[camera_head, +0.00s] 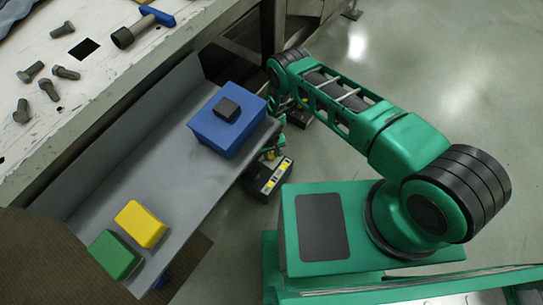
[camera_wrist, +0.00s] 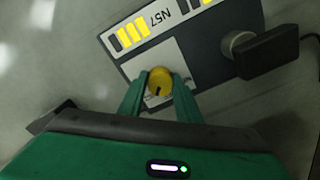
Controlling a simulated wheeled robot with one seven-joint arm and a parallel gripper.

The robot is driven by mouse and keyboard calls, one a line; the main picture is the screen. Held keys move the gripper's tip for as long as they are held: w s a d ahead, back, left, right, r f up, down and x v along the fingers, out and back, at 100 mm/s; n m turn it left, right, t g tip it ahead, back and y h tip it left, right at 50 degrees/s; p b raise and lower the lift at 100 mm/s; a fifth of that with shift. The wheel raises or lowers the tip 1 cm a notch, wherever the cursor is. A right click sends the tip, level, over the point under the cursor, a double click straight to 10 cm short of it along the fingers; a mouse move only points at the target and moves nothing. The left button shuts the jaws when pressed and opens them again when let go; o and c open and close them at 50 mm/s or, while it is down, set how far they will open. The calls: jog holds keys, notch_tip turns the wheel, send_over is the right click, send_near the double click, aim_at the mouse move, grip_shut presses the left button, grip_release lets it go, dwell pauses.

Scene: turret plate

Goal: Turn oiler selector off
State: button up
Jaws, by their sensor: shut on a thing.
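The oiler selector appears to be a round yellow knob (camera_wrist: 160,80) on a pale plate (camera_wrist: 182,60) in the wrist view. A dark pointer mark on the knob faces down in the picture. My gripper (camera_wrist: 160,77) has its green fingers on either side of the knob and is shut on it. The plate is on a dark unit (camera_wrist: 217,19) with yellow bars and a label reading N57. In the head view this dark unit (camera_head: 267,179) is below a grey shelf's right edge, and my gripper (camera_head: 272,150) covers part of it; the knob is not clear there.
A black handle-like part (camera_wrist: 268,50) juts from the unit, right of the knob. A blue box (camera_head: 228,133), yellow block (camera_head: 141,223) and green block (camera_head: 115,254) sit on the grey shelf (camera_head: 178,173). Bolts (camera_head: 66,73) and a blue-handled tool (camera_head: 143,27) lie on the worn bench top.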

aim_at(271, 156)
jog(key=n, duration=0.4)
jog(key=shift+n, duration=2.3)
jog(key=shift+a, duration=0.1)
jog(key=o, duration=1.1)
jog(key=shift+w+r, duration=0.1)
jog(key=shift+r, duration=0.5)
notch_tip(271, 156, up, 10)
jog(key=shift+f, duration=0.25)
